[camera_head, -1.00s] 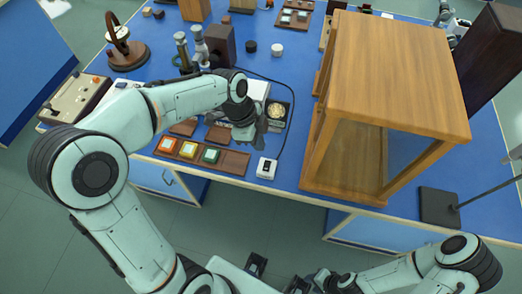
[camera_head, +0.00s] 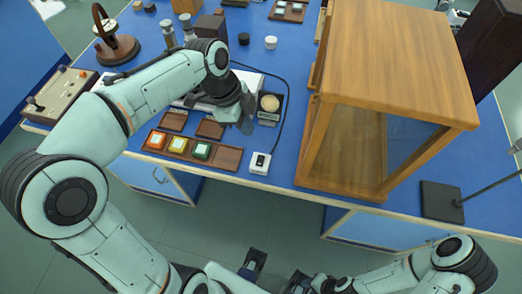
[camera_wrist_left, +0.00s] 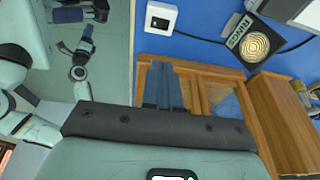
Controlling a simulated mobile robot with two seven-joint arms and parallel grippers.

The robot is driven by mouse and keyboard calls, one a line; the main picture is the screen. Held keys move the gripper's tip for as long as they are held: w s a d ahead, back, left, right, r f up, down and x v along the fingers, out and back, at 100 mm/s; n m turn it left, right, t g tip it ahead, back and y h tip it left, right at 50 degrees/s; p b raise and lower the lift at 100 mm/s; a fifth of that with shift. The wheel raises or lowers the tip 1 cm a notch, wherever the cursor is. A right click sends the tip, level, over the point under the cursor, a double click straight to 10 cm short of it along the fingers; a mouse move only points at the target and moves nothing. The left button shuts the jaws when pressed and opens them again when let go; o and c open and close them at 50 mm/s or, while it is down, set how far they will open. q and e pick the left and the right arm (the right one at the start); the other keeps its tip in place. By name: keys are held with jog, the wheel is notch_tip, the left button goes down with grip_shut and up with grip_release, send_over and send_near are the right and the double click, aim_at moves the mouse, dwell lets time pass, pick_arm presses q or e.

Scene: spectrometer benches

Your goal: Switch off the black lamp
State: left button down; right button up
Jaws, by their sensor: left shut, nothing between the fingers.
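A small white switch box with a dark rocker (camera_head: 260,163) lies near the bench's front edge. It also shows at the top of the left wrist view (camera_wrist_left: 161,17). A black cable runs from it toward the back. A dark upright housing (camera_head: 210,27) stands farther back; I cannot tell for sure that it is the black lamp. My left gripper (camera_head: 247,126) is shut and empty, above the bench behind the switch box, apart from it. Its closed fingers show in the left wrist view (camera_wrist_left: 162,72). My right gripper is low at the bottom edge; its jaws are unclear.
A large wooden case with glass (camera_head: 395,70) stands right of the switch box. A brown tray with coloured blocks (camera_head: 228,158) lies to the left. A black plate marked RINGS (camera_wrist_left: 254,42) lies behind the switch box. Bare blue bench (camera_head: 284,165) separates switch and case.

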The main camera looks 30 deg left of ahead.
aim_at(263, 158)
pick_arm(q)
jog(key=shift+w+r, duration=0.15)
pick_arm(e)
jog(key=shift+d+f, duration=0.15)
jog(key=shift+f, duration=0.4)
